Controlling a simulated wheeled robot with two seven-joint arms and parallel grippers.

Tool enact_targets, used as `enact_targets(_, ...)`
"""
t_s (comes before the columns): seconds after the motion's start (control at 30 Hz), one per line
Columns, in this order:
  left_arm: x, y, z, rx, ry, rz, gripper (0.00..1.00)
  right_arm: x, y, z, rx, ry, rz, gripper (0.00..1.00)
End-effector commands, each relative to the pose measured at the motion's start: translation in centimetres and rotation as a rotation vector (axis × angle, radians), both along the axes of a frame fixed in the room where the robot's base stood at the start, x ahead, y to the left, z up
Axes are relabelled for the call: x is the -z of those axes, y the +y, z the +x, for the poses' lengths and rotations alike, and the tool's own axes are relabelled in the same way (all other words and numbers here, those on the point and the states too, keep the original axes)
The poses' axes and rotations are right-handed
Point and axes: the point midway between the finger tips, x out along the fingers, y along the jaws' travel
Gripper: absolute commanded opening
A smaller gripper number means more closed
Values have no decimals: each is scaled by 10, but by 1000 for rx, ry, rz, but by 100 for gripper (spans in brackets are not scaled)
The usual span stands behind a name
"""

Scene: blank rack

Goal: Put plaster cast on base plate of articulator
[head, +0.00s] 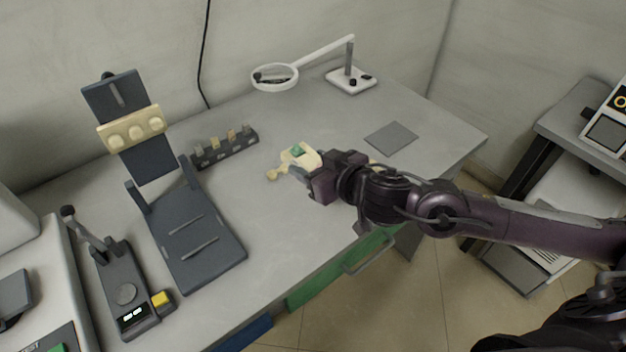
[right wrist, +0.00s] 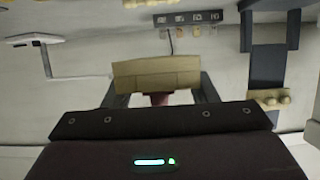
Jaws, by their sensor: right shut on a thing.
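The articulator stands open at the left of the bench in the head view. Its dark base plate (head: 194,238) lies flat, bare, with two raised bars. Its upright upper plate (head: 148,162) carries a beige cast (head: 135,133) with rounded bumps. In the right wrist view the held cast (right wrist: 155,75) sits between the two fingers. My left gripper is out of view.
A dark rack (head: 225,150) with small beige pieces stands behind the base plate. A magnifier lamp (head: 275,78) stands at the back, and a grey pad (head: 391,138) lies at the right. A dark device (head: 127,292) stands front left.

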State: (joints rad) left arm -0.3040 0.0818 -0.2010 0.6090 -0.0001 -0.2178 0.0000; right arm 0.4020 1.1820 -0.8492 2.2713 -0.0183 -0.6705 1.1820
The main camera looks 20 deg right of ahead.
Motion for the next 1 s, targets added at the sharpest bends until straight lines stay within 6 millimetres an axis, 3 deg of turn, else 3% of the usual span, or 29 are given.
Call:
enact_targets(0.03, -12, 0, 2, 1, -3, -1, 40, -25, 0, 0, 0, -8, -1, 21)
enact_targets(0.1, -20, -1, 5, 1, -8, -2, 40, -44, 0, 1, 0, -8, -1, 21)
enact_targets(0.3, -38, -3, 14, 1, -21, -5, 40, -81, 0, 0, 0, -4, 0, 21)
enact_targets(0.77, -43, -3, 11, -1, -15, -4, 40, -108, 8, 4, 14, -4, 7, 21)
enact_targets(1.0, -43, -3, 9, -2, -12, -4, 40, -137, 14, 13, 93, -1, 17, 21)
